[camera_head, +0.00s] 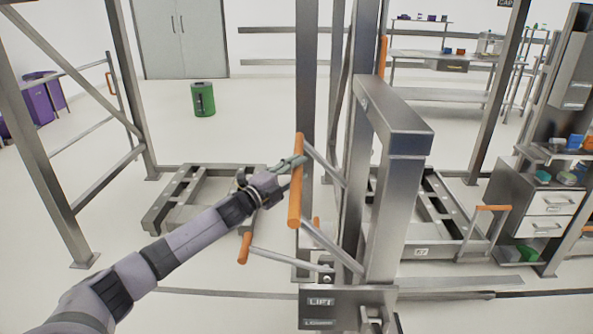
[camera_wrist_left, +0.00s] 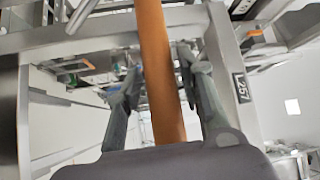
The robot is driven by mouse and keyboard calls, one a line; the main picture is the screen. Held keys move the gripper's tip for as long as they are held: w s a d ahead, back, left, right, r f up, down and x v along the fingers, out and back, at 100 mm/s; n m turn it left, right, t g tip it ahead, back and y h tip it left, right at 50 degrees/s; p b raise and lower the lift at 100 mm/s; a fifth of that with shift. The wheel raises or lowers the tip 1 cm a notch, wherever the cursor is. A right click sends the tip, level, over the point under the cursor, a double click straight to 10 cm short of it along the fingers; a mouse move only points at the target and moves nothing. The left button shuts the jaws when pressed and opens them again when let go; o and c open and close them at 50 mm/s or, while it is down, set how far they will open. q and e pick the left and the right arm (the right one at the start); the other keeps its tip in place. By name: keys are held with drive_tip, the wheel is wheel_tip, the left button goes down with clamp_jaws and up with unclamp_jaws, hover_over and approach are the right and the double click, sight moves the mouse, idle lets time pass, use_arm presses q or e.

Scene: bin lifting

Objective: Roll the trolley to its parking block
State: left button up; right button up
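My left gripper (camera_head: 297,162) is at the upper half of an upright orange bar (camera_head: 294,205), which is fixed to grey struts beside the lift column. In the left wrist view the orange bar (camera_wrist_left: 160,85) passes between the two fingers of the gripper (camera_wrist_left: 157,70). The fingers stand apart, with narrow gaps to the bar. Two low metal frames stand on the floor, one at left (camera_head: 165,222) and one at right (camera_head: 468,240) with a number plate. I cannot tell which structure is the trolley or pick out its parking block. My right gripper is not in view.
A lift control post (camera_head: 345,300) stands in front, below the steel column (camera_head: 395,190). Grey uprights (camera_head: 45,160) frame the left side. A green bin (camera_head: 203,99) stands on open floor behind. A drawer cabinet (camera_head: 535,205) stands at right.

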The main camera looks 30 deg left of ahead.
use_arm(q)
clamp_jaws()
drive_tip(key=shift+f, duration=0.1)
idle(0.6)
